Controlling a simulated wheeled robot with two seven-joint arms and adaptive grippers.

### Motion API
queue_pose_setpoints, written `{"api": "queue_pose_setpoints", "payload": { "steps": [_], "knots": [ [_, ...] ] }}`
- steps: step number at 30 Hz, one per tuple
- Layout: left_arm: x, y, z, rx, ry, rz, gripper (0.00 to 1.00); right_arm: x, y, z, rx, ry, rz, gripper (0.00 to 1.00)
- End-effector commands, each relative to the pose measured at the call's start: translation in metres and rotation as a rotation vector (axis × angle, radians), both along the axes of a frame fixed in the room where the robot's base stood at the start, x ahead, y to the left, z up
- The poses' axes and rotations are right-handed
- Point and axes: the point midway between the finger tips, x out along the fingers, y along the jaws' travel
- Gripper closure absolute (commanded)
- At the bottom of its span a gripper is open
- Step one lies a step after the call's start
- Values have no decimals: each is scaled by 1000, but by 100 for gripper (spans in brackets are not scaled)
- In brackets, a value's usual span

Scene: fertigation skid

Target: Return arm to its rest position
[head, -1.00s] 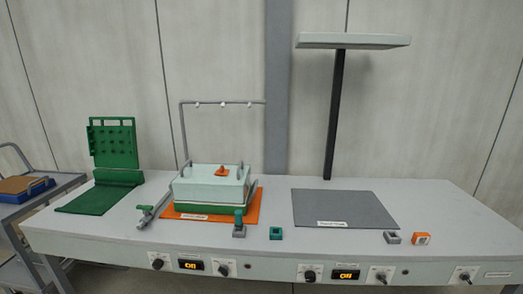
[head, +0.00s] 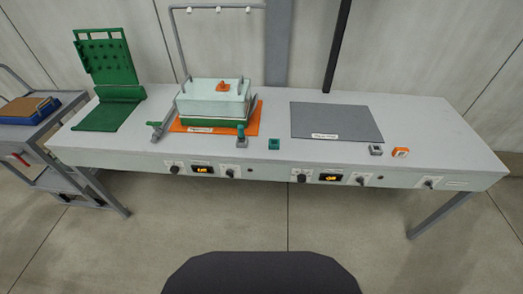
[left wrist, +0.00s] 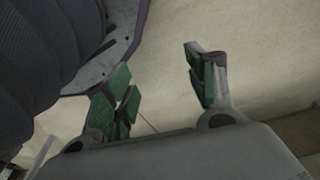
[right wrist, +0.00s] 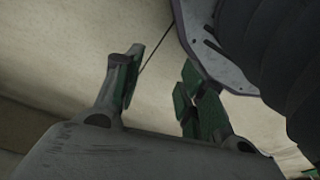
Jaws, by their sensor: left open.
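My left gripper (left wrist: 163,95) shows in the left wrist view with its two green-padded fingers apart and nothing between them. My right gripper (right wrist: 160,98) shows in the right wrist view, also with its fingers apart and empty. Both hang close beside my own body, over bare floor. Neither gripper nor arm shows in the head view. The workbench (head: 270,160) stands in front of me, with no arm over it.
A cart (head: 60,145) stands at left. The floor (head: 290,220) before the bench is clear.

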Motion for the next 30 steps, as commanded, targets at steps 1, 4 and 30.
{"api": "queue_pose_setpoints", "payload": {
  "steps": [1, 4, 30],
  "knots": [
    [-5, 2, 4, 2, 6, 0, 44, -5, -2, 4, -2, 6, 0, 60],
    [-14, 5, 2, 6, 10, 0, 44, -14, -5, 2, -6, 9, 0, 60],
    [-107, 36, 10, 35, 46, -3, 44, -107, -36, 11, -35, 46, 3, 60]
  ]
}}
